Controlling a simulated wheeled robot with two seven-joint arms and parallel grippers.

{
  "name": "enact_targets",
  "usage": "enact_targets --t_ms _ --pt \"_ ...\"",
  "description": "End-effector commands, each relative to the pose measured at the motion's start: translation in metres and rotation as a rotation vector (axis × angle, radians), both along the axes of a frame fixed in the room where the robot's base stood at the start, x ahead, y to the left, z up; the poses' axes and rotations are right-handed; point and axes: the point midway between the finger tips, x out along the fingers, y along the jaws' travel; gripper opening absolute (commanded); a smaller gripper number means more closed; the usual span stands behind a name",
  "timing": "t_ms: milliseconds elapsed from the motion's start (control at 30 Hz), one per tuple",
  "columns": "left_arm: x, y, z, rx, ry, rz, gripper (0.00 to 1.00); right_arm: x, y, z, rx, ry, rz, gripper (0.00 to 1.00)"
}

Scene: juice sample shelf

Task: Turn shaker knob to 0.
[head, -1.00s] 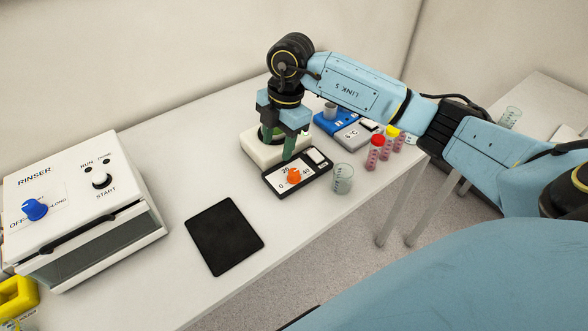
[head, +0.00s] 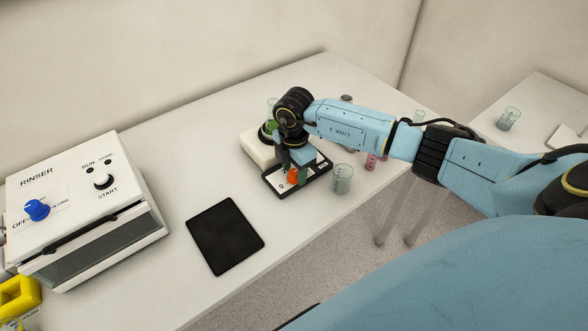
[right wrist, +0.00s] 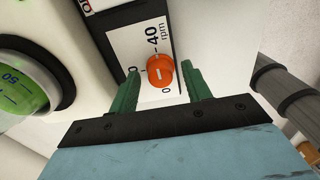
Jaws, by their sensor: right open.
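The shaker (head: 258,150) is a white box with a black front panel, partly hidden by my right arm. Its orange knob (head: 292,177) shows just below my right gripper (head: 296,170). In the right wrist view the orange knob (right wrist: 160,70) sits on a white dial marked 0, a partly hidden number and 40 rpm. My right gripper (right wrist: 160,80) is open, with one green finger on each side of the knob. I cannot tell whether either finger touches it. The knob's white mark appears to point left in that view, away from the 0. My left gripper is not in view.
A container of green liquid (right wrist: 22,88) stands on the shaker. An empty glass beaker (head: 342,180) stands close right of the panel. A black pad (head: 225,236) and the rinser (head: 80,205) are to the left, with clear table between.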

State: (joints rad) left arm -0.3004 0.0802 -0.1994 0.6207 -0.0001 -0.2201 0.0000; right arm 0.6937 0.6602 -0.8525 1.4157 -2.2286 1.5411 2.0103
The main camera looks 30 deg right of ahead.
Motion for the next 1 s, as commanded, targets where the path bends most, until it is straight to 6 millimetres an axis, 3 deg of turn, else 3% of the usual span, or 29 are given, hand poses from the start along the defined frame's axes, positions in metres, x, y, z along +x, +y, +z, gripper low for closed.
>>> enact_targets --t_ms 367,700,1000 --pt "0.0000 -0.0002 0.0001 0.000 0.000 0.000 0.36 -0.0003 0.0006 -0.0055 0.001 0.000 0.002 0.47" --pt "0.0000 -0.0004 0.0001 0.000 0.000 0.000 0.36 -0.0002 0.0005 -0.0051 0.001 0.000 0.001 0.04" --pt "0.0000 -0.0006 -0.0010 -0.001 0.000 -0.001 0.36 0.0000 0.0003 -0.0051 0.000 -0.001 0.040 0.04"
